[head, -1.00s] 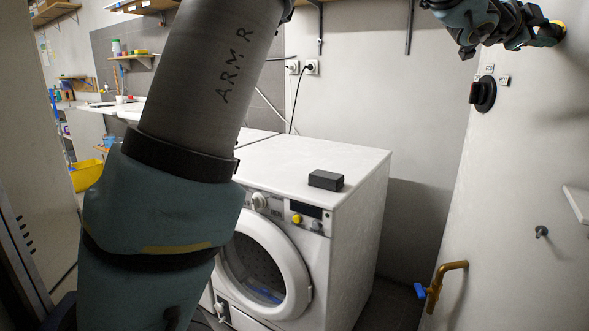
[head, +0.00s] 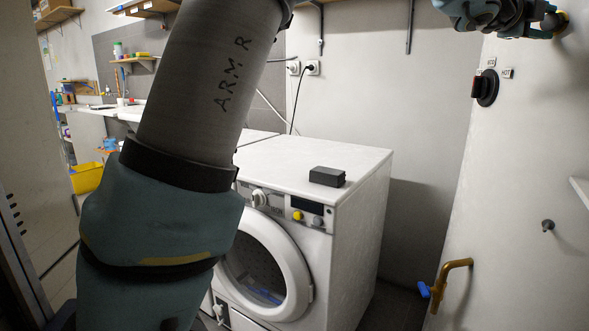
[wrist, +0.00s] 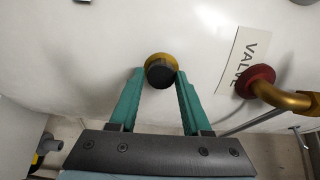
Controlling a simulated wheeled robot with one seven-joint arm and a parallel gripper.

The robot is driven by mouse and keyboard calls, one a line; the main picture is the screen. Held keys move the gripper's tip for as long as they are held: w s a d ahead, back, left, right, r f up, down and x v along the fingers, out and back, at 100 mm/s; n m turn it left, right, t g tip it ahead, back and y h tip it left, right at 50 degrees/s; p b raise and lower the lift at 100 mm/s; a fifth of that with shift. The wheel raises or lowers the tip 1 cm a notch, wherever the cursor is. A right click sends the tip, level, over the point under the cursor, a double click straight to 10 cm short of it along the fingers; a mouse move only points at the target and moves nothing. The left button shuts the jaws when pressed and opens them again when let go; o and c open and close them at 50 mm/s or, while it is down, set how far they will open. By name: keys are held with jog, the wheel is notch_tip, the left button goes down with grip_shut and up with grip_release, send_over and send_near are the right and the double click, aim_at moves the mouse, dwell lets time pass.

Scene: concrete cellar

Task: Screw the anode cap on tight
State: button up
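In the wrist view a round dark cap (wrist: 160,75) sits at a brass-coloured fitting (wrist: 158,58) on a white curved surface. My gripper (wrist: 161,77) has its two teal fingers on either side of the cap, tips level with it. Almost no gap shows between tips and cap; I cannot tell if they press on it. The cap's threads and seating are hidden. In the head view my gripper (head: 541,24) is at the upper right, beside a yellow-brass piece (head: 562,20) on the white tank (head: 525,150). The cap itself is not clear there.
A red round handle (wrist: 256,80) and brass pipe are right of my gripper, near a "VALVE" label (wrist: 243,59). A brass pipe with blue lever (head: 424,290), a black-and-red dial (head: 486,88) and a small peg (head: 547,226) stick out from the tank. A washing machine (head: 350,240) stands left.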

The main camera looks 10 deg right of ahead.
jog(key=o, duration=0.5)
jog(key=shift+a, duration=0.15)
